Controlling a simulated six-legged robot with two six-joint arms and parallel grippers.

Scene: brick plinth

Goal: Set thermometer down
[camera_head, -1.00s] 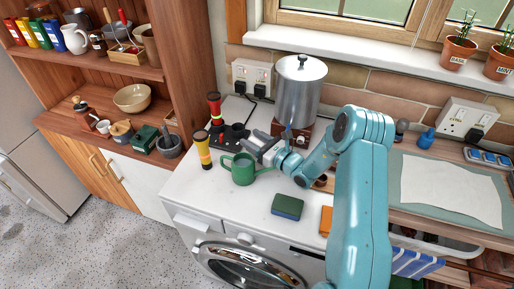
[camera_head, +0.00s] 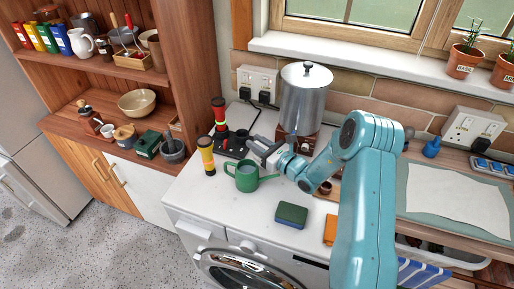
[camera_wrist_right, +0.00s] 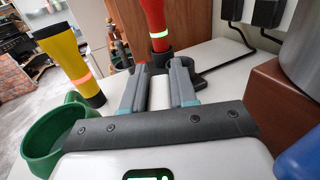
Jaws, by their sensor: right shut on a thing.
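My right gripper (camera_head: 258,152) is low over the white counter, just behind the green watering can (camera_head: 246,177) and right of a black dock. In the right wrist view its two grey fingers (camera_wrist_right: 160,85) are shut on a slim white thing (camera_wrist_right: 160,93), which I take to be the thermometer. Most of it is hidden by the fingers and the dark palm bar, and it is too small to make out in the head view. I cannot tell whether it touches the counter. My left gripper is not in view.
A red torch (camera_head: 219,113) stands in the black dock (camera_head: 236,145). A yellow torch (camera_head: 206,160) stands left of the can. A steel pot (camera_head: 305,100) on a brown base is close behind the gripper. A sponge (camera_head: 291,214) lies in front; counter left of it is clear.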

